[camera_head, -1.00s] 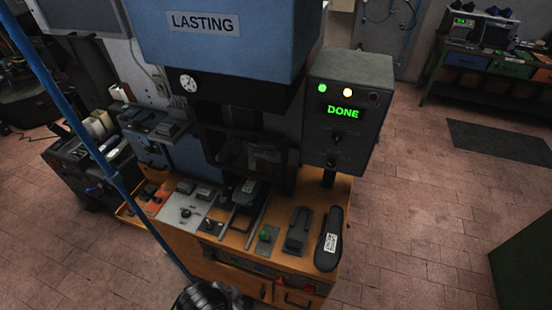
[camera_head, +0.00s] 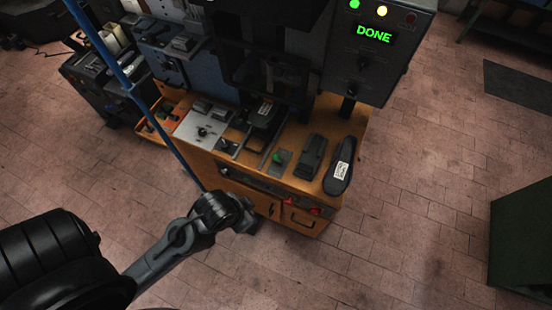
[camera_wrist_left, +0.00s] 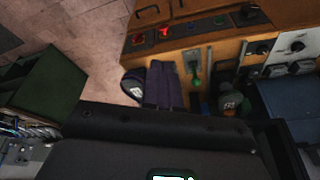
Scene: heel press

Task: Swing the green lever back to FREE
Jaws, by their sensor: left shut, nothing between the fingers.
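The lever with the green knob (camera_head: 277,157) stands on a small grey plate on the orange bench top. Its green knob also shows in the left wrist view (camera_wrist_left: 195,83). The position markings are too small to read. My left gripper (camera_head: 246,222) is in front of the bench, left of the lever in the picture and apart from it. It is shut and empty, though its fingertips are small and dark. The dark body at the bottom of the wrist view hides part of the scene. My right gripper is not in view.
The control box (camera_head: 372,50) reads DONE. A black shoe-shaped piece (camera_head: 341,178) and a dark block (camera_head: 310,157) stand right of the lever. Red buttons (camera_head: 315,211) are on the bench front. A dark green cabinet (camera_head: 525,235) stands at right. Floor before the bench is clear.

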